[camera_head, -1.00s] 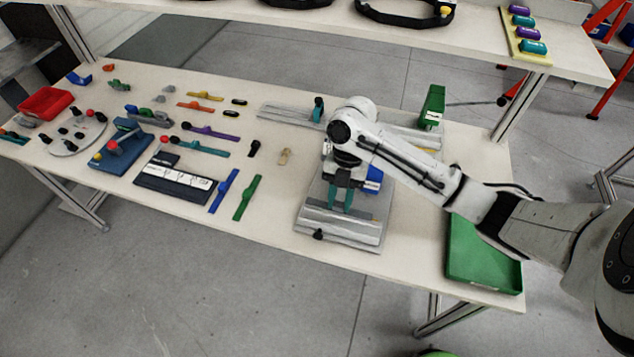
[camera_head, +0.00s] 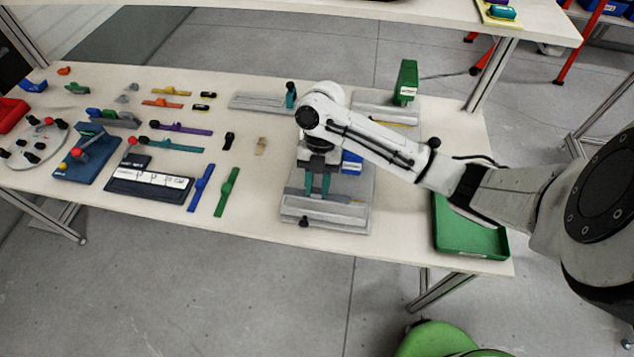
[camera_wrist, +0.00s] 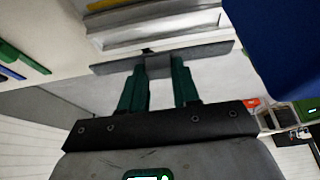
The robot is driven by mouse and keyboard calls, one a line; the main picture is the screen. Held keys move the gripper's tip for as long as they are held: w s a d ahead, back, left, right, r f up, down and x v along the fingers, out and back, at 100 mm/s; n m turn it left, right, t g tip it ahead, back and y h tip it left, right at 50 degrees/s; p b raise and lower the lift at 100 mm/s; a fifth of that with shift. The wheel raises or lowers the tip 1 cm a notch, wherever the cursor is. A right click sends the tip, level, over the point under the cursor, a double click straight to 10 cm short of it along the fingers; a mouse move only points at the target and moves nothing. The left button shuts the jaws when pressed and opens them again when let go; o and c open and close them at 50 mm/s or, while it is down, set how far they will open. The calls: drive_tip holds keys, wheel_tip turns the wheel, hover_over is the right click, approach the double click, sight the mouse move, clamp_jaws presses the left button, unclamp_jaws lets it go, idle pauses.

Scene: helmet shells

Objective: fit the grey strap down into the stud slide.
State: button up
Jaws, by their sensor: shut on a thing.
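My gripper (camera_head: 318,186) is over the grey metal fixture at the front of the table, its two teal fingers pointing down. In the wrist view my gripper (camera_wrist: 160,72) is shut on the grey strap (camera_wrist: 208,50), a flat bar held near its middle, with its ends sticking out to both sides. The light grey stud slide (camera_head: 335,213) lies under the fingers, with a dark knob at its front. The ridged slide (camera_wrist: 150,30) also shows past the strap in the wrist view. I cannot tell whether the strap touches the slide.
A blue block (camera_head: 352,162) stands close behind my gripper. A green tray (camera_head: 468,238) is to the right. Blue (camera_head: 201,186) and green (camera_head: 227,192) straps lie to the left, beyond a bare strip of table. A green upright block (camera_head: 406,80) stands at the back.

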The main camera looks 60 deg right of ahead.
sight(318, 189)
drive_tip(key=shift+f+b, duration=1.15)
drive_tip(key=shift+f, duration=0.6)
drive_tip(key=shift+f+b, duration=0.65)
drive_tip(key=shift+f, duration=0.3)
idle(0.3)
drive_tip(key=o, duration=1.1)
drive_tip(key=shift+r, duration=0.1)
drive_tip(key=v, duration=1)
drive_tip(key=shift+d+r+b, duration=0.2)
drive_tip(key=shift+r+b, duration=0.1)
